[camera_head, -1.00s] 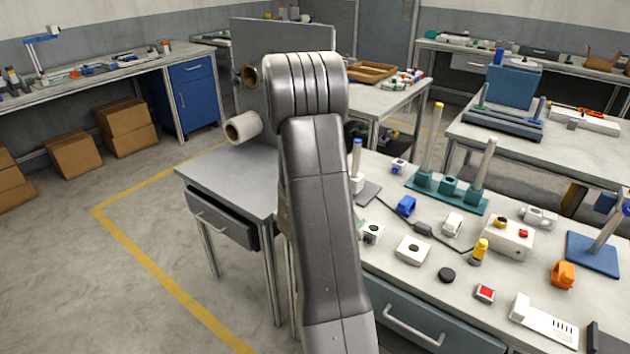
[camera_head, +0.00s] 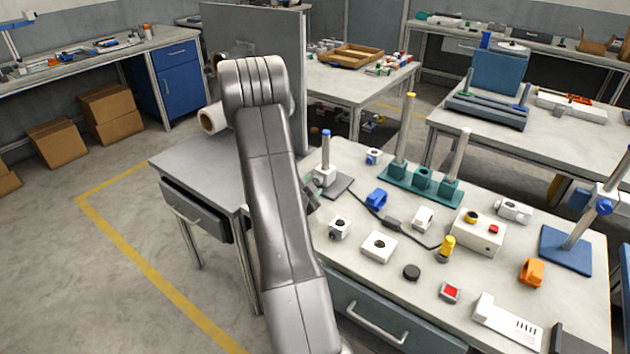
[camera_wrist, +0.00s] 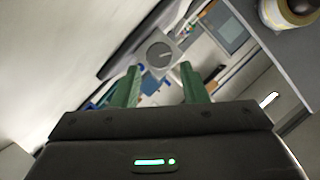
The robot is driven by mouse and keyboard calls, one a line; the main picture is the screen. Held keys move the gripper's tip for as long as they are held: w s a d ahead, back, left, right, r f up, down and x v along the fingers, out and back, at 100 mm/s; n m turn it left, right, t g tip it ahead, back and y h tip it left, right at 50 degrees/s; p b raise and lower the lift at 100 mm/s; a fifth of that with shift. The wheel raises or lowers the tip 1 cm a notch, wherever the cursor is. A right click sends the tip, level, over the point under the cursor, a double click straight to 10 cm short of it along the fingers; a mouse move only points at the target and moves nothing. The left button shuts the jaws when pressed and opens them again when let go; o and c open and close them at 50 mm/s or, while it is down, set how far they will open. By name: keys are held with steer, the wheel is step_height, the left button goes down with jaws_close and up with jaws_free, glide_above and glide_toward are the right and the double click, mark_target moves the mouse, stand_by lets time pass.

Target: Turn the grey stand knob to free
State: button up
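The grey stand has a grey base plate (camera_head: 338,187), an upright rod with a blue top (camera_head: 326,146) and a white clamp block (camera_head: 325,175) low on the rod. In the wrist view a round grey knob (camera_wrist: 160,54) with a pale line across it sits on a light square block. My gripper (camera_wrist: 160,68) is open, its two green fingers apart and empty. The knob shows beyond the fingertips, roughly centred between them, with a gap that I cannot measure. In the head view my arm hides most of my gripper, near the stand's front left.
A teal rack with rods (camera_head: 421,180) stands behind right of the stand. A blue clamp (camera_head: 376,199), a white block (camera_head: 339,227) and a cable lie near it. A grey upright panel (camera_head: 255,60) with rolls stands behind my arm.

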mark_target(317, 181)
steer(key=shift+x, duration=1.85)
steer(key=c, duration=0.7)
